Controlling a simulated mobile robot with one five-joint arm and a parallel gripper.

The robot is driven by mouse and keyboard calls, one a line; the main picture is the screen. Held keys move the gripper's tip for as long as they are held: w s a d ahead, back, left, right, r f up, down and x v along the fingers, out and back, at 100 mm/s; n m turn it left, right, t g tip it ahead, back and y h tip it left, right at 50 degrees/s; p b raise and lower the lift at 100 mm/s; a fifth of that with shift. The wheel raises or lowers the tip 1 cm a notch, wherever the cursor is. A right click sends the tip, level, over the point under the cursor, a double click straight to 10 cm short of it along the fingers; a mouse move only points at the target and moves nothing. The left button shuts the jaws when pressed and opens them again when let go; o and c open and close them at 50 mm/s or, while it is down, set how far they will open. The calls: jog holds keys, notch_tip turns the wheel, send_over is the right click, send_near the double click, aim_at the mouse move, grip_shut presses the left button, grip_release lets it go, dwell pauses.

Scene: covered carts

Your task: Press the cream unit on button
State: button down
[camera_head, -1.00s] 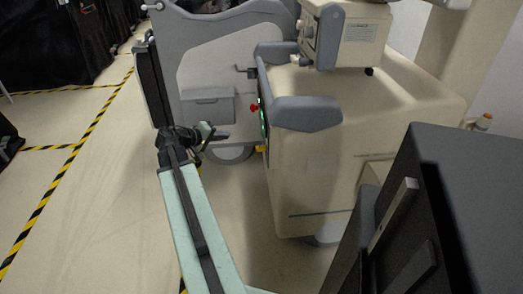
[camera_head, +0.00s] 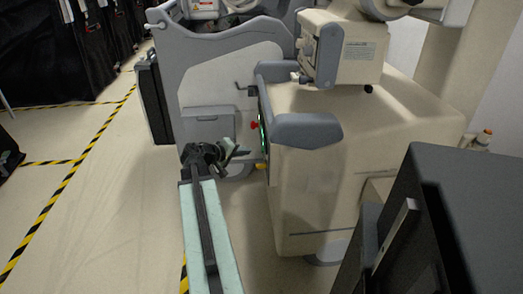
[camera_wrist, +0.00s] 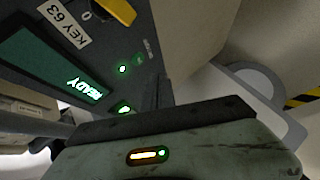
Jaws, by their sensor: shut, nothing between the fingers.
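The cream unit (camera_head: 320,190) stands right of centre in the head view, with a grey handle (camera_head: 305,130) on top. Its narrow control panel (camera_head: 264,120) faces left and is seen edge-on, glowing green. In the wrist view the dark panel (camera_wrist: 150,85) shows close up, with a green READY display (camera_wrist: 60,80) and small green-lit spots (camera_wrist: 123,69). I cannot tell which is the on button. My gripper (camera_head: 238,153) is shut and empty, left of and a little below the panel. Its pale green body (camera_wrist: 165,145) hides the lower wrist view; contact is not visible.
A red knob (camera_head: 254,125) and a yellow part (camera_head: 261,166) stick out from the panel side. A grey cart (camera_head: 215,75) stands behind my gripper. A dark box (camera_head: 465,210) fills the right foreground. Floor on the left is open, with striped tape (camera_head: 60,205).

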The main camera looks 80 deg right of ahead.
jog(key=shift+s+d, duration=0.35)
jog(key=shift+s, duration=0.55)
jog(key=shift+s, duration=0.15)
dwell(1.3)
jog(key=shift+s+d, duration=0.15)
jog(key=shift+s, duration=0.2)
jog(key=shift+s+d, duration=0.15)
jog(key=shift+s, duration=0.25)
dwell(0.6)
jog(key=shift+w, duration=0.1)
jog(key=shift+w+a, duration=0.3)
jog(key=shift+w, duration=0.4)
jog(key=w, duration=0.1)
jog(key=w+a, duration=0.1)
jog(key=w, duration=0.2)
jog(key=shift+w+a, duration=0.35)
jog(key=shift+a, duration=0.05)
